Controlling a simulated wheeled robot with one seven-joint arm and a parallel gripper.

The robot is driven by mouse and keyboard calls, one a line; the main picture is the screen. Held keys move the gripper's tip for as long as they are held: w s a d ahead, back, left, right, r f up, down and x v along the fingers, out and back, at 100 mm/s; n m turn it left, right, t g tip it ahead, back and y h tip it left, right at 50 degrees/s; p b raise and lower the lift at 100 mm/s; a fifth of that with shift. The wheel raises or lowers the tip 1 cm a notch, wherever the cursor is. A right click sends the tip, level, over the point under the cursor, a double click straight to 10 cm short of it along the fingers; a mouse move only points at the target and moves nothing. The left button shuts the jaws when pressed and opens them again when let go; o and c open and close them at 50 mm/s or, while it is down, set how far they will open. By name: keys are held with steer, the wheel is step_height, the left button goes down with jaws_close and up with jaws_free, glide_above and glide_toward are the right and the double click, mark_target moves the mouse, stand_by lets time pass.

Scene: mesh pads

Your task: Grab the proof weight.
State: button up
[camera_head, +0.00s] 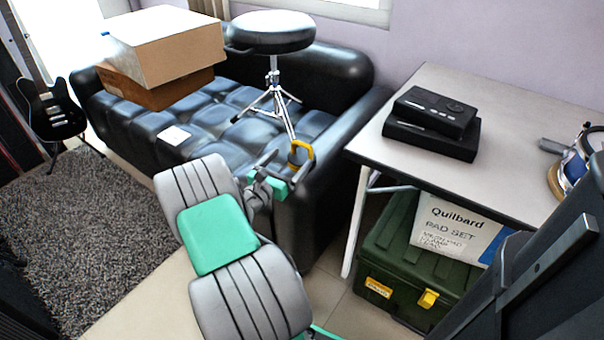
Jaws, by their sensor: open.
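A small object with a yellow loop handle (302,148) is on the black sofa, near its right arm. It looks like the proof weight, but its lower part is hard to make out. My gripper (283,168), with dark fingers and green parts, is open. In the picture it lies just left of and below the yellow handle and partly overlaps it. I cannot tell whether the fingers touch it or how far apart they are in depth. My grey and green arm reaches up from the bottom middle.
The black sofa (150,125) holds cardboard boxes (165,50), a white card (174,135) and a round stool (270,32). To the right, a table (445,85) carries black boxes (432,120). A green case (400,265) and a Quilbard box (455,225) sit below it.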

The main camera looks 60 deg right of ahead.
mark_target(302, 146)
steer(key=d, duration=0.2)
steer(key=d+b, duration=0.1)
steer(key=d, duration=0.1)
steer(key=s+d+b, duration=0.1)
steer(key=d, duration=0.1)
steer(key=shift+d+f, duration=0.15)
steer(key=shift+d, duration=0.5)
jaws_close()
steer(key=shift+w+r, duration=0.1)
steer(key=shift+r, duration=0.25)
